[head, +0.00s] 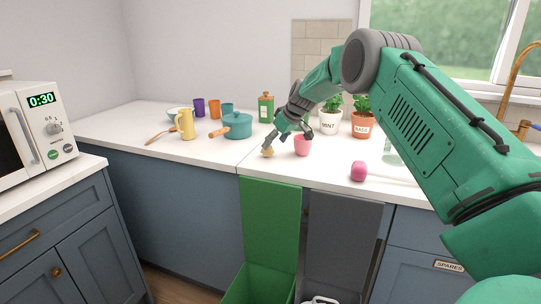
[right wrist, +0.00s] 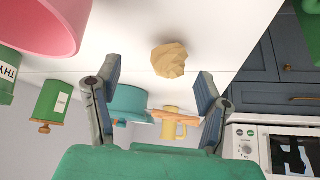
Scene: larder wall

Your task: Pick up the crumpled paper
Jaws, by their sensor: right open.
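The crumpled paper (head: 267,152) is a small tan ball on the white counter, near its front edge and left of a pink cup (head: 302,146). In the right wrist view the paper (right wrist: 170,60) shows just beyond the fingertips, between their lines and apart from both. My right gripper (head: 289,138) is open and empty, pointing down close above the counter, with one finger near the paper and the other near the pink cup. My left gripper is not in view.
A teal pot (head: 237,126), a yellow jug (head: 186,124) and several cups stand further left. A green canister (head: 265,108) and potted herbs (head: 330,121) stand behind. Below the counter are open green (head: 270,220) and grey (head: 342,235) bins.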

